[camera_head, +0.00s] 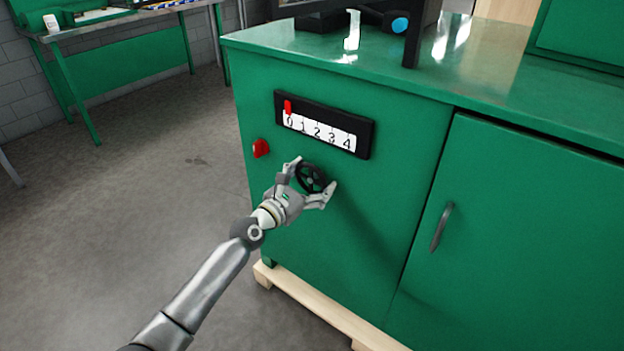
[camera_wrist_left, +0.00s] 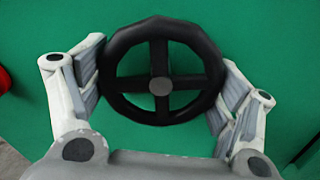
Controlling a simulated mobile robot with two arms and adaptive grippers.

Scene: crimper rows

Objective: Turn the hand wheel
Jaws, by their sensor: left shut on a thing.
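The black hand wheel (camera_head: 311,178) sits on the front of a green cabinet, below a scale panel. My left gripper (camera_head: 312,184) is at the wheel, with one finger on each side of its rim. In the left wrist view the wheel (camera_wrist_left: 161,71) shows four spokes and a grey hub. There the left gripper's (camera_wrist_left: 160,85) finger pads lie against the left and right of the rim, shut on it. The scale panel (camera_head: 323,128) reads 0 to 4, and its red pointer (camera_head: 288,107) stands at 0. My right gripper is not in view.
A red button (camera_head: 261,148) is on the cabinet front, left of the wheel. A door handle (camera_head: 441,227) is to the right on the green cabinet (camera_head: 400,130). A green workbench (camera_head: 120,50) stands at the back left. The floor (camera_head: 110,220) on the left is clear.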

